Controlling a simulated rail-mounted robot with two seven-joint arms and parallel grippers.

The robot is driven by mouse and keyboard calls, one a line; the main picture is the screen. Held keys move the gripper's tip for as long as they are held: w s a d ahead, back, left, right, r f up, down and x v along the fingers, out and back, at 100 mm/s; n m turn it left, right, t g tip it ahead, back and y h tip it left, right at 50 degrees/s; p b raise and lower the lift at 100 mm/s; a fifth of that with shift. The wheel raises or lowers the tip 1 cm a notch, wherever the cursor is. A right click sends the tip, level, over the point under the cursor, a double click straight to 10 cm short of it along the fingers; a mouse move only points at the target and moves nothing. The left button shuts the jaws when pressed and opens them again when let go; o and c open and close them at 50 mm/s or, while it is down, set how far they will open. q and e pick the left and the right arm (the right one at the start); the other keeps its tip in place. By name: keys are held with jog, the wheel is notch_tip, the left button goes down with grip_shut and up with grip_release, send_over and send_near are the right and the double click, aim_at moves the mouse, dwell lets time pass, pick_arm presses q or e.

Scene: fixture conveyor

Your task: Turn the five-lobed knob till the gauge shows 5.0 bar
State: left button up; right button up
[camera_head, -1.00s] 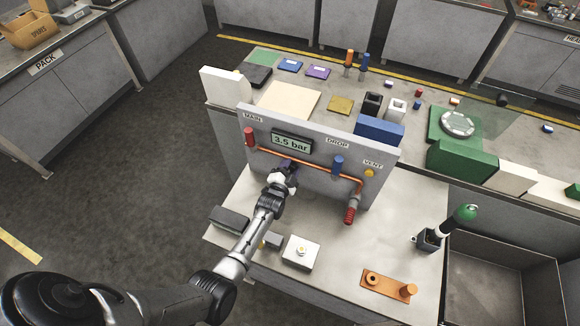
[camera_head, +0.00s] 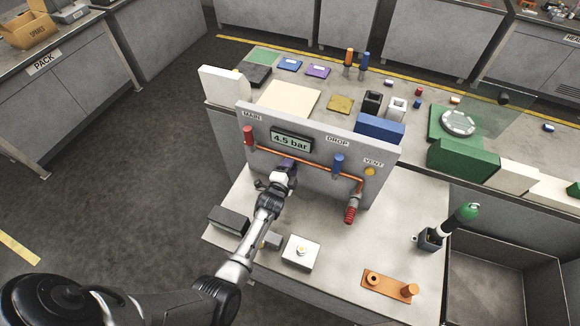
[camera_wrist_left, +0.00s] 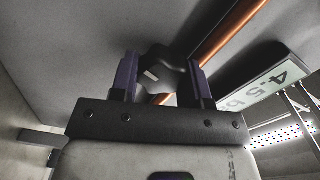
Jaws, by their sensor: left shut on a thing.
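The gauge (camera_head: 291,142) on the grey panel reads 4.5 bar in the head view. It also shows, rotated and partly cut off, in the left wrist view (camera_wrist_left: 262,92). The dark lobed knob (camera_wrist_left: 160,72) sits between the two purple-lined fingers of my left gripper (camera_wrist_left: 160,80), which is shut on it. In the head view my left gripper (camera_head: 287,166) is at the panel just below the gauge and hides most of the knob. My right gripper is not in view.
A copper pipe (camera_head: 310,170) crosses the panel beside my gripper. A red handle (camera_head: 248,136) is left of it, a blue handle (camera_head: 337,163) and yellow button (camera_head: 370,171) right. A white box (camera_head: 300,252) and orange fixture (camera_head: 389,286) stand on the bench in front.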

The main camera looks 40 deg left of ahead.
pick_arm(q)
jog(key=o, duration=0.9)
jog(key=shift+s, duration=0.1)
jog(key=v, duration=1.3)
jog(key=shift+s+d, duration=0.15)
jog(key=shift+s, duration=0.15)
jog(key=shift+s, duration=0.1)
